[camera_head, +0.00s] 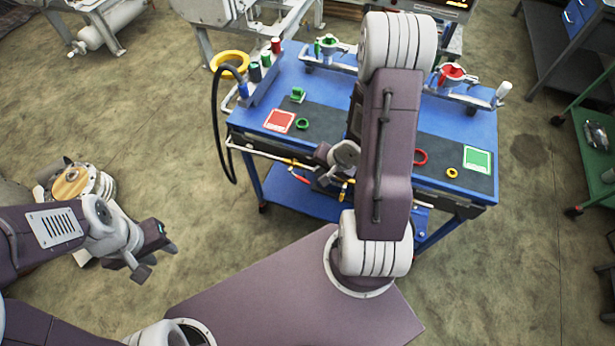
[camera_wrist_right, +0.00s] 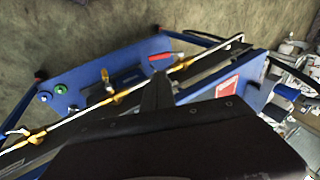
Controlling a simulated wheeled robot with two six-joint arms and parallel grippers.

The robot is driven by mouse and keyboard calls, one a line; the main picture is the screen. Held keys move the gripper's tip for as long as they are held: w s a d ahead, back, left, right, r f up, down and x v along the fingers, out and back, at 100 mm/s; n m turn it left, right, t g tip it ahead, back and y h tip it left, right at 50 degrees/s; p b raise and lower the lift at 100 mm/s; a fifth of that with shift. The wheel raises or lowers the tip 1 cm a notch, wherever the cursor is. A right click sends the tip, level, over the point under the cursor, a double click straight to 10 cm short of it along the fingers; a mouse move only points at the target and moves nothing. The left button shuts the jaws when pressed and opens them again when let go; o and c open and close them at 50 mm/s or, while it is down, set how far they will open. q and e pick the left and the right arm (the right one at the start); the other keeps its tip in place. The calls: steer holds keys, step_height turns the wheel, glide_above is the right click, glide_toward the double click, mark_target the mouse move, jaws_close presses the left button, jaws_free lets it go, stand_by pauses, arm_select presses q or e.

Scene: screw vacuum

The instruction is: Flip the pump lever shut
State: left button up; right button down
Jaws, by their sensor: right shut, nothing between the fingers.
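Along the front of the blue cart (camera_head: 485,115) runs a thin pipe with yellow fittings (camera_head: 345,184), partly hidden by my right arm. In the right wrist view, a yellow valve handle (camera_wrist_right: 106,76) stands up from the pale pipe (camera_wrist_right: 70,112). I cannot tell for sure which of these fittings is the pump lever. My right gripper (camera_wrist_right: 158,80) shows dark, closed fingers close to the pipe, to the right of that handle, with nothing held. In the head view it is mostly hidden by my arm. My left gripper (camera_head: 156,257) is open and empty over the floor, far from the cart.
The cart top holds a red pad (camera_head: 279,121), a green pad (camera_head: 477,159), a red ring (camera_head: 421,157), a yellow ring (camera_head: 452,173) and clamped fixtures at the back. A black hose (camera_head: 215,125) hangs at its left side.

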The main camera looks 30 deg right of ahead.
mark_target(303, 179)
steer(key=b+x, duration=0.7)
steer(key=x, duration=0.7)
